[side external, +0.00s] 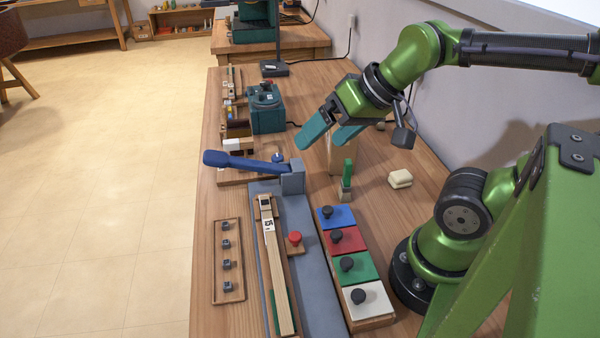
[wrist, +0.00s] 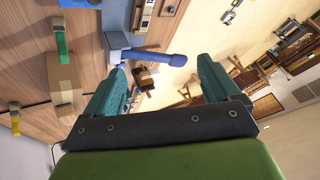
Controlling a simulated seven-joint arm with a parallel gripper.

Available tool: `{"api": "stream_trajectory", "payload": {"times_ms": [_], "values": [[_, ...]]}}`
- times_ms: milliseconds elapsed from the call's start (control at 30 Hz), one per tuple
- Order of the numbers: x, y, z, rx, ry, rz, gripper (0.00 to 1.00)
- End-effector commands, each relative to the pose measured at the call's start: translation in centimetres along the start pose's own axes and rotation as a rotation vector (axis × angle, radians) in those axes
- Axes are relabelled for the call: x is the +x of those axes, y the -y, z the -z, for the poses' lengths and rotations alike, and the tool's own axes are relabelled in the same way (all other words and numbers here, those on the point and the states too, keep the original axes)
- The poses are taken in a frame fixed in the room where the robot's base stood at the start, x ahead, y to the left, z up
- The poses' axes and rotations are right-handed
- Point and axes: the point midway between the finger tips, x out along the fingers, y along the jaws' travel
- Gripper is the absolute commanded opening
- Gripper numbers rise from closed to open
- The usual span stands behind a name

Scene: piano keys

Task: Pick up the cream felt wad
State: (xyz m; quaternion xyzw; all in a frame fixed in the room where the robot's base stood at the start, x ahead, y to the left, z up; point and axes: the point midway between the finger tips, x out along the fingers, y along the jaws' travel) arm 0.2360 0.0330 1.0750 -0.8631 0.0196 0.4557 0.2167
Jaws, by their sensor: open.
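In the wrist view the spread fingers (wrist: 160,70) point past the blue lever toward the room.
A blue lever (side external: 245,163) on a grey fixture (side external: 292,180) stands below and left of my gripper. A green-handled tool (side external: 347,176) stands upright between fixture and wad. A rack of coloured blocks (side external: 348,240) with black knobs lies in front. Bare bench surrounds the wad.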

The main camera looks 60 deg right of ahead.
Motion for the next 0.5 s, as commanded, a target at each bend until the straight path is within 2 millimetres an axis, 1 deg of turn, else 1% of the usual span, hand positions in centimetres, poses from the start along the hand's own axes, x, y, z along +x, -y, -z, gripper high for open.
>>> {"api": "stream_trajectory", "payload": {"times_ms": [67,167,267,300,367,400,467,500], "values": [[0.1,-0.4,0.2,0.014,-0.001,-0.010,0.89],[0.8,-2.5,1.0,0.095,0.013,-0.062,0.89],[1.6,-7.4,3.0,0.235,0.045,-0.170,0.89],[1.7,-10.0,3.6,0.285,0.069,-0.220,0.89],[1.5,-14.1,4.2,0.351,0.113,-0.294,0.89],[1.2,-16.8,4.2,0.385,0.147,-0.338,0.89],[0.5,-20.7,3.8,0.431,0.205,-0.395,0.89],[-0.1,-23.1,3.4,0.453,0.245,-0.427,0.89]]}}
